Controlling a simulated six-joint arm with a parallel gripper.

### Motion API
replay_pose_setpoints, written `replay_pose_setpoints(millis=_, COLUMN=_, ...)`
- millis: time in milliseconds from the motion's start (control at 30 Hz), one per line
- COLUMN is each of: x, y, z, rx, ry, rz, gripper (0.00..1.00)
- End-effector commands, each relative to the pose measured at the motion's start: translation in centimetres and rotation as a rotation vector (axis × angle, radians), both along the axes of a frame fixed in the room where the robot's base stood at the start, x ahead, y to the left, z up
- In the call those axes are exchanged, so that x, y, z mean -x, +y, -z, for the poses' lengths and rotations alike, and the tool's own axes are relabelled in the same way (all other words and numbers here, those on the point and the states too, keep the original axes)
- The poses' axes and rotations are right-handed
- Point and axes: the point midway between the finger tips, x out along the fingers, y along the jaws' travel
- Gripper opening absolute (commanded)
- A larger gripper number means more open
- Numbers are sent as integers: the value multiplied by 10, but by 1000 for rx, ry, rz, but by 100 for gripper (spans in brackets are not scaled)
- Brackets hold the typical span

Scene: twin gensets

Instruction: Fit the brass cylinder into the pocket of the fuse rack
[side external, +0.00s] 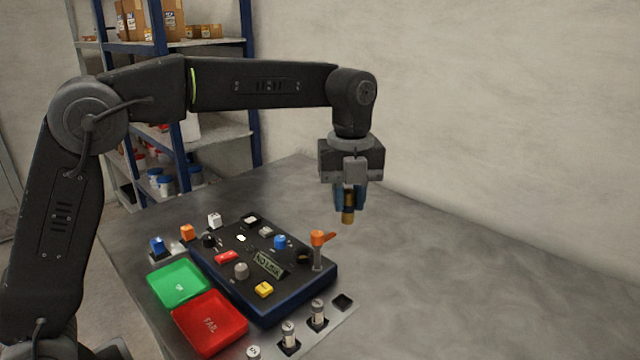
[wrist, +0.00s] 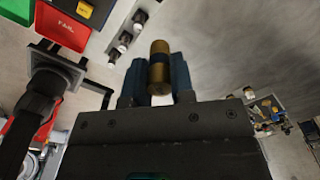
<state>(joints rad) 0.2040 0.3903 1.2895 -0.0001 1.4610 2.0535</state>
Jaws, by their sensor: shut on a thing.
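My gripper (side external: 347,203) points down in the side view, shut on the brass cylinder (side external: 347,217) and holding it upright in the air above the table. In the wrist view the brass cylinder (wrist: 160,66) sits between the two blue fingers of the gripper (wrist: 159,82). The fuse rack (side external: 326,322) is a grey strip at the front edge of the panel, bearing several white-capped fuses (side external: 317,313). Its dark square pocket (side external: 343,302) at the right end looks empty. The cylinder is well above and apart from the rack.
A dark control panel (side external: 262,262) with coloured knobs and an orange lever (side external: 320,240) stands beside the rack. A green tray (side external: 178,284) and a red tray (side external: 210,322) lie left of it. The table (side external: 460,270) is clear to the right. Shelves (side external: 210,130) stand behind.

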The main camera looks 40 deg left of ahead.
Motion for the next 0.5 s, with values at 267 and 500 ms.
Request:
replay_pose_setpoints(millis=267, x=1, y=2, z=63, rx=-1, ry=6, rz=-4, gripper=0)
replay_pose_setpoints(millis=500, x=0, y=2, z=121, rx=0, ry=4, rz=-5, gripper=0)
